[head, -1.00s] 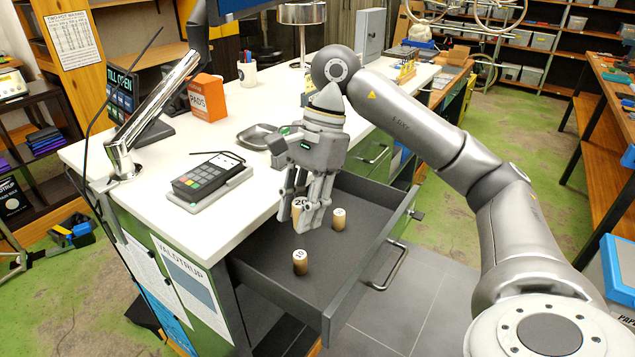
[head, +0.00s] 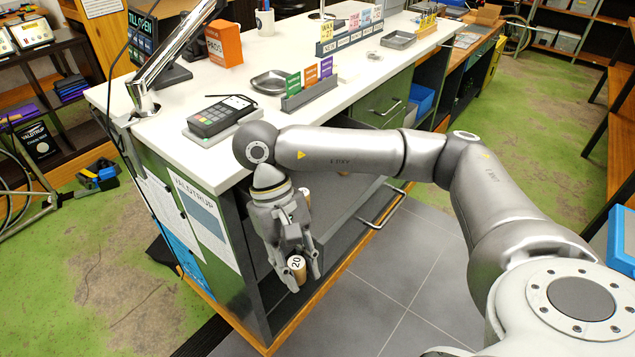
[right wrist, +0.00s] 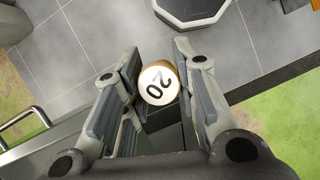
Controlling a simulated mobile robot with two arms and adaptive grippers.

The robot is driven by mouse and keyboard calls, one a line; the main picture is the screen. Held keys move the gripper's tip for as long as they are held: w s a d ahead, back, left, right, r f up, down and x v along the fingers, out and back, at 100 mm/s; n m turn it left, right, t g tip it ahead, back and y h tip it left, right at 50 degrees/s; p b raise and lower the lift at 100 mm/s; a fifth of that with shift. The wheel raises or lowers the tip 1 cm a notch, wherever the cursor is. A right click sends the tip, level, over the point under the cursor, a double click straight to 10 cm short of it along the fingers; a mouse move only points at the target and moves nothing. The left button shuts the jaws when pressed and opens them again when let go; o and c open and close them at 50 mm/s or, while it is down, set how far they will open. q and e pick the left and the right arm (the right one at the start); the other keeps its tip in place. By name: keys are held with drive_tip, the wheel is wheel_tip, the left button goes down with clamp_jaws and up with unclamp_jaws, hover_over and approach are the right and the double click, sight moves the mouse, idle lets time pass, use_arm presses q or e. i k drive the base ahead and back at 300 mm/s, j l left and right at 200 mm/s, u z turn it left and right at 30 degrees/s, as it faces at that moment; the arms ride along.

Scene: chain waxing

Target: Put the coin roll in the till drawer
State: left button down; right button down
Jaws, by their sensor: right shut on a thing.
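A coin roll (head: 297,265) with a white end marked 20 and a tan side is between the fingers of my right gripper (head: 292,268). In the right wrist view, the roll (right wrist: 158,84) sits end-on between the two fingers, and my right gripper is shut on it. The grey till drawer (head: 345,228) stands open under the counter. The gripper and roll are at the drawer's near left end; whether the roll is over the drawer or touches it, I cannot tell. My left gripper is not in view.
Another coin roll (head: 306,194) stands in the drawer behind my right gripper. One more shows in part below my arm. The white counter (head: 215,165) carries a card terminal (head: 219,116) and a metal dish (head: 270,83). Tiled floor lies clear in front.

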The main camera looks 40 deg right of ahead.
sight(324, 189)
drive_tip(key=k+z, duration=0.2)
drive_tip(key=z, duration=0.15)
drive_tip(key=k+l+z, duration=0.1)
drive_tip(key=z, duration=0.3)
drive_tip(key=j+z, duration=0.2)
drive_tip(key=z, duration=1.3)
drive_tip(key=j+z, duration=0.1)
drive_tip(key=j, duration=2.75)
drive_tip(key=i+j, duration=0.1)
drive_tip(key=j, duration=0.6)
drive_tip(key=i+j, duration=0.15)
drive_tip(key=i, duration=0.1)
